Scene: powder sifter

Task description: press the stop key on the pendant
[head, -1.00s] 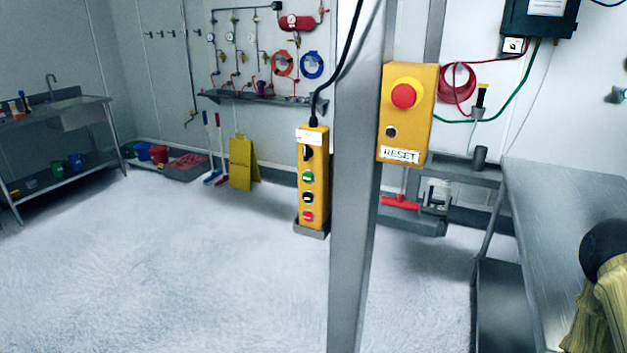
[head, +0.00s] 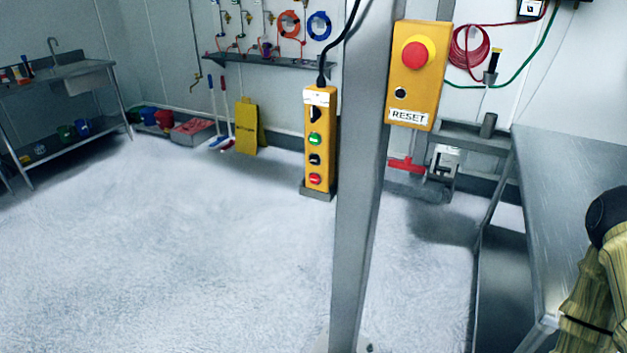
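The yellow pendant (head: 320,147) hangs upright on a black cable beside the left face of a steel post, its lower end in a grey holder. It has a black selector at the top, then a green key (head: 315,139), a black key (head: 314,160) and a red key (head: 315,180), which looks like the stop key. The key labels are too small to read. My gripper is not in view. Part of my arm, in a yellowish cover, shows at the right edge, well away from the pendant.
The steel post (head: 357,230) stands in front of me. A yellow box (head: 421,75) with a red mushroom button and a RESET label is fixed to it. A steel table (head: 570,190) stands at the right. The floor (head: 190,260) left of the post is clear.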

